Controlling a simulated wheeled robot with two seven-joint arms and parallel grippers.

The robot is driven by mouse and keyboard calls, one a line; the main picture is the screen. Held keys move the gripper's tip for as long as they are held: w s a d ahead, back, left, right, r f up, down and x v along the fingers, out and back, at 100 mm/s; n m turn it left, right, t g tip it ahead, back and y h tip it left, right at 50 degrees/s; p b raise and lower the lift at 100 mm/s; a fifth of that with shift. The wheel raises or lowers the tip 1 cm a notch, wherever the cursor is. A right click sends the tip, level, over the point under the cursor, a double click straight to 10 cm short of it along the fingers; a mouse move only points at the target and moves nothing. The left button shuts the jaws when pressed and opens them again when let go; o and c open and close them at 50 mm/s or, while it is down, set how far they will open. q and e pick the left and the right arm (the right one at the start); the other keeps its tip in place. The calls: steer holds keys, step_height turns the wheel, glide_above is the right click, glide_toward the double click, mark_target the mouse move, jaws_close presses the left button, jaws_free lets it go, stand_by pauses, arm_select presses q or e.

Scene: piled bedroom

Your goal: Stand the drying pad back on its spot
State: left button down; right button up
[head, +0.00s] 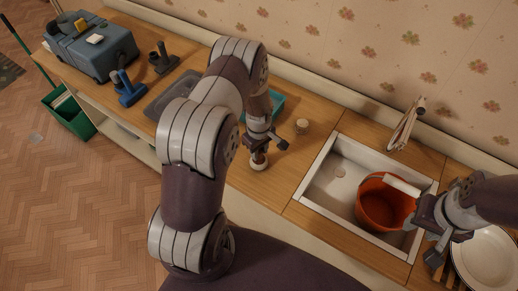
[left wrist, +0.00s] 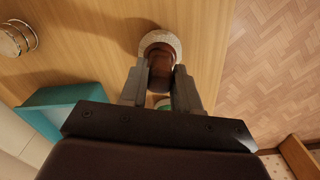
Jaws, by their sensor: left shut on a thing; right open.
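My left gripper (head: 260,146) is shut on a small brown-handled thing with a pale round end (head: 258,161), likely the drying pad. In the left wrist view the fingers (left wrist: 160,88) close on its brown part, and the pale round end (left wrist: 160,41) shows beyond the fingertips. It is over the wooden counter near the front edge; I cannot tell whether it touches. No marked spot for it can be made out. My right gripper (head: 432,212) is open beside the orange bucket (head: 382,208) in the sink, at the right.
A teal tray (left wrist: 60,100) lies close to my left gripper. A small round wire-ringed thing (head: 302,126) stands right of it. The white sink (head: 322,187) has a tap (head: 407,125) behind.

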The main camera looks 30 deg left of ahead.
arm_select(q)
steer(key=shift+f+b, duration=0.45)
steer(key=shift+f, duration=0.2)
steer(key=c, duration=0.7)
jaws_free()
steer(key=shift+c, duration=0.2)
step_height(320, 180, up, 8)
steer(key=p, duration=0.6)
steer(key=shift+r, duration=0.1)
